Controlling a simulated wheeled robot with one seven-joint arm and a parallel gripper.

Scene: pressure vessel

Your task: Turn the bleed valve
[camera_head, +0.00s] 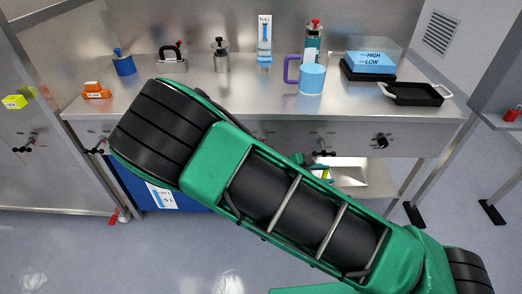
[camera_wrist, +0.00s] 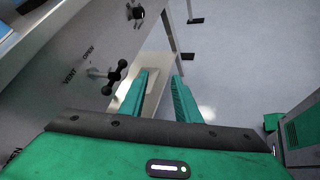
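In the wrist view a black T-shaped valve handle (camera_wrist: 117,77) sticks out from the grey front panel, beside printed words that look like VENT and OPEN. No label reading "bleed" is legible. My gripper (camera_wrist: 160,74) is open and empty, its two green fingers apart. The handle is just left of the left finger, and I see no contact. In the head view a dark handle (camera_head: 322,154) on the bench front, just above my arm, looks like the same one. My gripper is mostly hidden behind my arm there.
Another dark knob (camera_head: 381,140) is on the panel to the right, and it also shows in the wrist view (camera_wrist: 135,12). The bench top (camera_head: 220,100) holds a purple-handled blue mug (camera_head: 311,78), a black tray (camera_head: 415,94) and several canisters. Open floor lies right of the bench.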

